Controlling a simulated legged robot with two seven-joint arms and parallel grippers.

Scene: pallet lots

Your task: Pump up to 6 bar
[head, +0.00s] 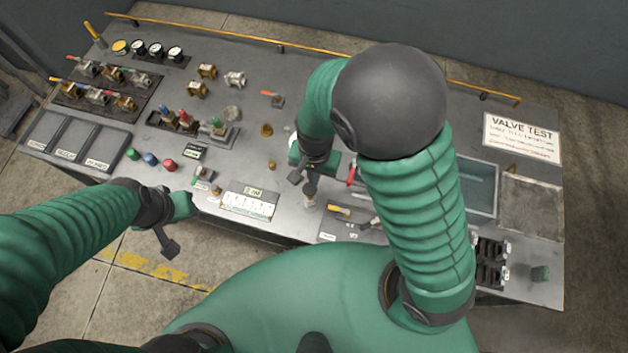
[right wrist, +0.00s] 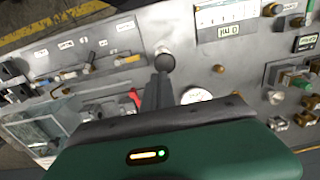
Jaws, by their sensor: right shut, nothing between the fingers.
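My right gripper (head: 296,177) is shut and empty over the front middle of the grey panel. In the right wrist view its closed fingers (right wrist: 160,90) point at a round dark knob on a light post (right wrist: 165,62). The fingertips are very close to the knob; I cannot tell whether they touch. The post also shows in the head view (head: 310,190), just beside the gripper. A white round dial (right wrist: 196,95) lies right of the fingers, partly hidden by my gripper body; its reading is not legible. My left gripper (head: 168,245) hangs off the panel's front edge, its opening unclear.
Several small gauges (head: 156,49) stand at the back left. Valves (head: 180,121), coloured buttons (head: 150,159) and a white chart plate (head: 249,201) crowd the panel. A VALVE TEST sign (head: 521,138) and an open tank (head: 475,187) are at right. A yellow rail (head: 280,47) runs along the back.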

